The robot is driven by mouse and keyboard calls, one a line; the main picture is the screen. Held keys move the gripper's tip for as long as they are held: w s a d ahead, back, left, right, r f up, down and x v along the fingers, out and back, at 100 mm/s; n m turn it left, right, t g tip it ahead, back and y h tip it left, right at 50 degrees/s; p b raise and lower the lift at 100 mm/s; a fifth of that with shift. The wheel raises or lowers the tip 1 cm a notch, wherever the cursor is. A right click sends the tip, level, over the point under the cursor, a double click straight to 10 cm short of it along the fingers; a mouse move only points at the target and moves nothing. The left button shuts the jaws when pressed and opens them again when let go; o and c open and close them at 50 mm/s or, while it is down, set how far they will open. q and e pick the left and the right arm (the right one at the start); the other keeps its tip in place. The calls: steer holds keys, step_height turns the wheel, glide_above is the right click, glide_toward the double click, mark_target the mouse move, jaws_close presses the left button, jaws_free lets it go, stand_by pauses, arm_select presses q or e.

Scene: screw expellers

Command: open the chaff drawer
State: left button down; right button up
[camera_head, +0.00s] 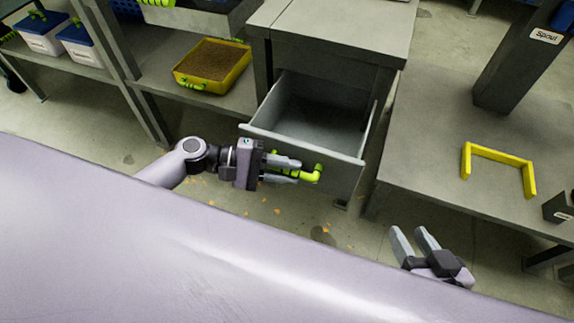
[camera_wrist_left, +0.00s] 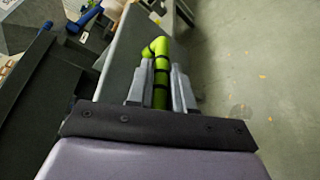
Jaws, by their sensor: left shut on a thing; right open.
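The chaff drawer (camera_head: 312,124) is a grey box pulled out from the grey cabinet (camera_head: 335,38) in the head view. It stands open and its inside looks empty. A lime-green handle (camera_head: 312,175) is on its front. My left gripper (camera_head: 291,170) is shut on this handle. In the left wrist view the green handle (camera_wrist_left: 160,72) lies between the two fingers of my left gripper (camera_wrist_left: 161,88). My right gripper (camera_head: 414,240) is open and empty, apart from the drawer, at the lower right.
A yellow tray of brown material (camera_head: 213,64) sits on the shelf left of the cabinet. White bins with blue lids (camera_head: 42,32) stand further left. A yellow U-shaped frame (camera_head: 498,160) and a dark post labelled Spout (camera_head: 520,60) are on the right table. Orange bits (camera_head: 277,211) litter the floor.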

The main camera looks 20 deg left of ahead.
arm_select(q)
steer(key=shift+s, duration=0.95)
arm_select(e)
steer(key=shift+s+d, duration=0.3)
steer(key=shift+s, duration=0.3)
arm_select(q)
steer(key=c, duration=1.4)
jaws_free()
steer(key=shift+a, duration=0.15)
steer(key=p+v, duration=0.1)
steer(key=v, duration=0.6)
arm_select(e)
steer(key=shift+s+d+h, duration=0.3)
steer(key=shift+d+h, duration=0.1)
steer(key=shift+h, duration=0.1)
